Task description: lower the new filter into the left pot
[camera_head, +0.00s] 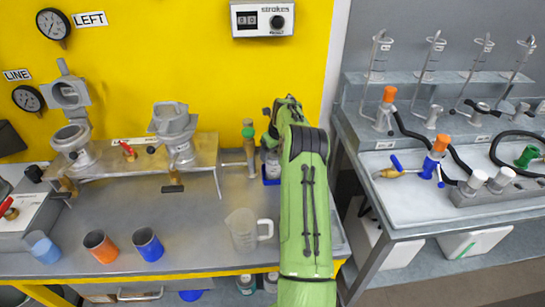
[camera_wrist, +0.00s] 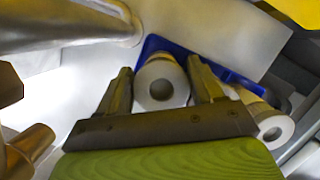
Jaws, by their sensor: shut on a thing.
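The left pot (camera_head: 74,144) is a grey metal pot on the left end of the raised shelf, with its lid (camera_head: 69,93) swung up and back. A similar second pot (camera_head: 176,148) stands to its right. In the wrist view my gripper (camera_wrist: 161,82) is shut on a white round filter (camera_wrist: 160,68) with a dark centre hole. A blue tray (camera_wrist: 222,72) is right behind it; I cannot tell whether the filter touches it. Another white filter (camera_wrist: 276,131) is at the lower right. In the head view my arm hides the gripper and held filter.
The blue tray's edge shows beside my arm (camera_head: 271,181). A clear jug (camera_head: 243,232) and several cups, one orange (camera_head: 100,247), stand on the front bench. A brass fitting (camera_wrist: 28,148) is near my gripper's left. A gap separates the right-hand bench (camera_head: 400,215).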

